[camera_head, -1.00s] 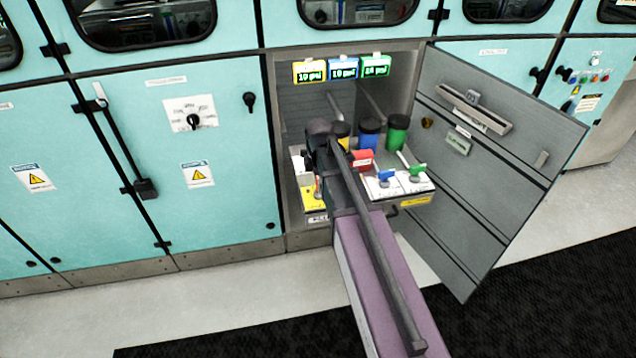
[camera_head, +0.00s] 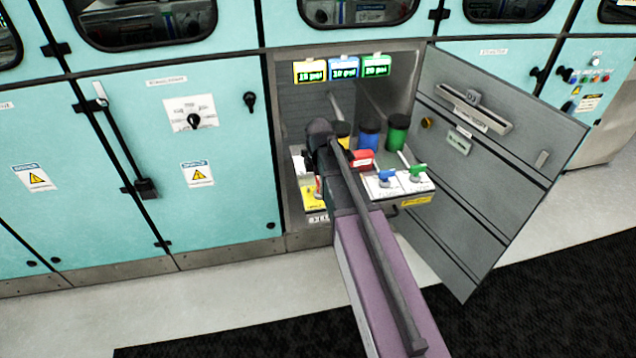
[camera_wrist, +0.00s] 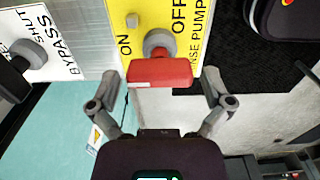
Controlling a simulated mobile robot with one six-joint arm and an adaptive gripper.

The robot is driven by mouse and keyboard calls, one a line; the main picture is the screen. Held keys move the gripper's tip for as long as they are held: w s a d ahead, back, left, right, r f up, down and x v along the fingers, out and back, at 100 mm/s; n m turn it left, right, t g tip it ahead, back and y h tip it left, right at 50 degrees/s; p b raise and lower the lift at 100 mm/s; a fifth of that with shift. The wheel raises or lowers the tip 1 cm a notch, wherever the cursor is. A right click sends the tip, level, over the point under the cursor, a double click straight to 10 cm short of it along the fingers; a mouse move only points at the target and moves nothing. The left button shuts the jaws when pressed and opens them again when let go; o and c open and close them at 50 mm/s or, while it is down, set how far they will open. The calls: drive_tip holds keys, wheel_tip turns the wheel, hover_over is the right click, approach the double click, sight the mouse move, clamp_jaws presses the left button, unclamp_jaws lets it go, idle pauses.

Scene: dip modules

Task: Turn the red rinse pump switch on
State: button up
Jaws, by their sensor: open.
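The red rinse pump switch (camera_wrist: 160,73) shows in the wrist view as a red bar handle on a grey round base. It sits on a yellow plate (camera_wrist: 187,45) lettered ON at left and OFF at upper right. The bar lies crosswise in this view. My gripper (camera_wrist: 160,85) is open, with one finger beside each end of the bar and a small gap on both sides. In the head view my arm hides most of the switch and the gripper; part of the yellow plate (camera_head: 311,197) shows left of the arm.
A black bypass handle (camera_wrist: 14,75) on a white plate stands at left in the wrist view. Blue (camera_head: 386,176) and green (camera_head: 417,173) valve handles sit right of my arm. The open grey cabinet door (camera_head: 500,150) bounds the right side.

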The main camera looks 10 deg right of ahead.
drive_tip(key=shift+r, duration=0.1)
drive_tip(key=shift+s+a+r+m+p, duration=0.1)
drive_tip(key=shift+a+r+m+p, duration=0.15)
drive_tip(key=shift+r+m+p, duration=0.25)
drive_tip(key=shift+a+r+m+p, duration=0.25)
drive_tip(key=shift+r+m+p, duration=0.15)
drive_tip(key=shift+r+p, duration=0.1)
drive_tip(key=shift+s+a+r+m, duration=0.15)
drive_tip(key=shift+a+r+m, duration=0.1)
drive_tip(key=shift+m, duration=0.25)
drive_tip(key=shift+s+a+m+h+p, duration=0.1)
drive_tip(key=shift+s+m+h+p, duration=0.25)
drive_tip(key=shift+m, duration=0.15)
drive_tip(key=s+d+f+m+b, duration=0.1)
drive_tip(key=s+f+m+b, duration=0.2)
drive_tip(key=s+m, duration=1.15)
wheel_tip(320, 180, up, 16)
drive_tip(key=p, duration=1.5)
drive_tip(key=shift+s+d+f+p, duration=0.15)
drive_tip(key=shift+d+p, duration=0.1)
drive_tip(key=shift+p, duration=0.1)
